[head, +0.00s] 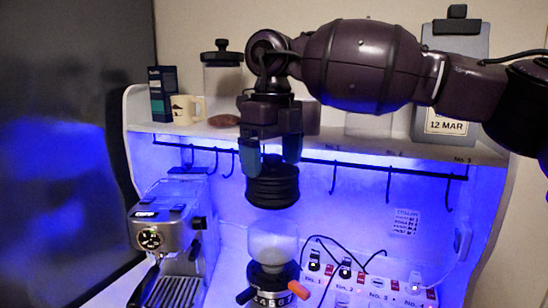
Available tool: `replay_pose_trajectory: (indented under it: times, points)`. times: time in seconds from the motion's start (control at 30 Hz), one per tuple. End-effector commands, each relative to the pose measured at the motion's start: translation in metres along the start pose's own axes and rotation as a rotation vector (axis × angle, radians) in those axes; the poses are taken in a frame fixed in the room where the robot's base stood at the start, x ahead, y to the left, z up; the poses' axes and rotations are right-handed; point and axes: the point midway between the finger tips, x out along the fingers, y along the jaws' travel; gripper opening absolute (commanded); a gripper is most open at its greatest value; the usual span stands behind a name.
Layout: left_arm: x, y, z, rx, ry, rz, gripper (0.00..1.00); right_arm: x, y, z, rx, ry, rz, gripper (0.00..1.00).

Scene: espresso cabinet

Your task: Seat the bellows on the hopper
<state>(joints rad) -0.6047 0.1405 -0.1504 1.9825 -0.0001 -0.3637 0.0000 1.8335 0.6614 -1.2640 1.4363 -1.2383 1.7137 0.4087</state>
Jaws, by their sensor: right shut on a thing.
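The bellows (272,188) is black, round and ribbed. My right gripper (270,156) points down and is shut on the top of the bellows, holding it upright in the air. The hopper (272,243) is a pale, translucent cup on top of the grinder (270,278), which has a black body and an orange part on its right. The bellows is roughly in line above the hopper in the head view, with a visible gap between them. Their offset in depth cannot be told. My left gripper is out of view.
An espresso machine (172,235) stands at the left. A power strip (375,288) with several plugs and black cables lies to the right of the grinder. Hooks hang from a rail (330,163) behind. The upper shelf (205,129) holds a mug (186,109), a box and a jar.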

Motion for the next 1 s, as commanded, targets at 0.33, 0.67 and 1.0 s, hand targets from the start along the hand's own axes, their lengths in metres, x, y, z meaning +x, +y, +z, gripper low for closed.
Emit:
replay_pose_trajectory:
  times: [0.33,0.67,1.0]
  points:
    - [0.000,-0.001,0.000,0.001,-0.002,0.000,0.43,0.000,0.000,0.000,-0.001,0.000,0.000,0.52]
    - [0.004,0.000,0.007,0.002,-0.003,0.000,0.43,0.015,0.000,0.000,-0.001,0.001,0.000,0.52]
    - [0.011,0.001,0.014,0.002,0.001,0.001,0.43,0.037,0.000,0.000,-0.002,0.001,0.000,0.52]
